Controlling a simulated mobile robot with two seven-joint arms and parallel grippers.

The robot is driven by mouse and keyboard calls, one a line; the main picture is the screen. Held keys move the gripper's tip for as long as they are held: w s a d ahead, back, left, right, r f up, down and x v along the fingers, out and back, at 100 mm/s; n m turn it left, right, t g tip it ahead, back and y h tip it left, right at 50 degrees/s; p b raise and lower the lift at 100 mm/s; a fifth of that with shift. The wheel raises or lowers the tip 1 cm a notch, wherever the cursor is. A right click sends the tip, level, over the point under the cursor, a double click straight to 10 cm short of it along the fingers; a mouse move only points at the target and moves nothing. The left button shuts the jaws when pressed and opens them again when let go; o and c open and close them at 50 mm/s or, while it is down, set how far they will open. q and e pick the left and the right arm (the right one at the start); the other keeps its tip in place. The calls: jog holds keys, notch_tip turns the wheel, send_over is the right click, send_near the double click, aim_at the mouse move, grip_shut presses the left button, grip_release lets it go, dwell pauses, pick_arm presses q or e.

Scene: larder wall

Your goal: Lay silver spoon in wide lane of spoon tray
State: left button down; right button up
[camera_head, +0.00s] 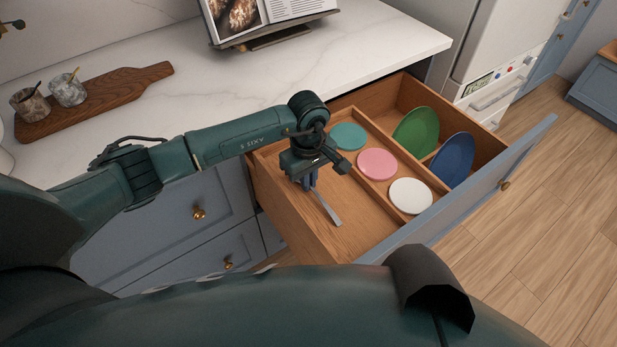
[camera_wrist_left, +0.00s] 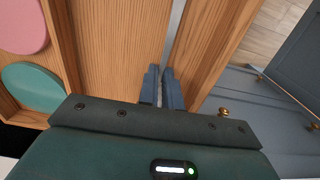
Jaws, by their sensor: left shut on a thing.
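My left gripper (camera_head: 309,184) is over the left part of the open drawer, pointing down. Its two blue fingers also show in the left wrist view (camera_wrist_left: 163,82), shut on the silver spoon. The silver spoon (camera_head: 327,210) shows as a thin, flat grey strip reaching from the fingers toward the drawer front. It also shows in the left wrist view (camera_wrist_left: 176,35), running up beyond the fingertips. Its gripped end is hidden. It lies over a bare wooden compartment (camera_head: 349,231); whether it touches the floor I cannot tell. No separately marked spoon tray can be told apart.
Beside that compartment lie teal (camera_head: 348,137), pink (camera_head: 377,164) and white (camera_head: 410,196) discs. Green (camera_head: 416,132) and blue (camera_head: 453,160) plates stand tilted farther right. The drawer front (camera_head: 480,190) and wooden dividers bound the space. A counter (camera_head: 200,90) is behind.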

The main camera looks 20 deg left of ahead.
pick_arm(q)
jog(key=c, duration=1.6)
grip_release()
jog(key=shift+f, duration=0.1)
notch_tip(320, 180, up, 12)
jog(key=shift+r+b, duration=0.15)
jog(key=shift+b, duration=0.55)
